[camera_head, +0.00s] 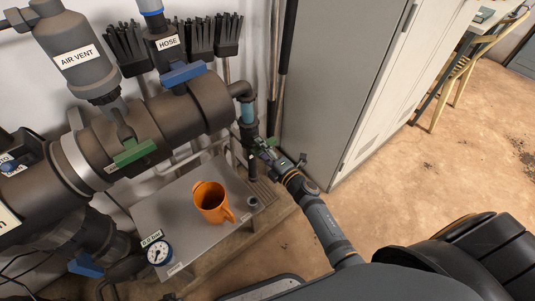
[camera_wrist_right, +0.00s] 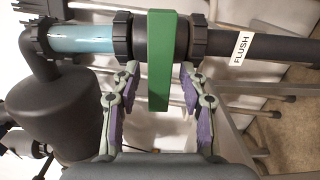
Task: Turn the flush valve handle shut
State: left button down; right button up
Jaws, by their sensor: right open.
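The flush valve handle (camera_wrist_right: 160,60) is a flat green bar at the top middle of the right wrist view. In that picture it lies across the dark pipe, left of the white FLUSH label (camera_wrist_right: 242,48). My right gripper (camera_wrist_right: 159,78) is open, with one finger on each side of the handle's lower part and a visible gap on both sides. In the head view my right gripper (camera_head: 273,153) is at the downpipe right of the manifold, largely covering the flush valve there. My left gripper is not in view.
Another green handle (camera_head: 134,152) and a blue handle (camera_head: 183,73) sit on the manifold. A cabinet (camera_head: 345,80) stands close right.

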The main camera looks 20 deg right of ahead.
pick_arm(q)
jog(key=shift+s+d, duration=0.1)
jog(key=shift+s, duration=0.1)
pick_arm(e)
jog(key=v, duration=1.1)
jog(key=shift+s, duration=0.3)
jog(key=shift+d, duration=0.15)
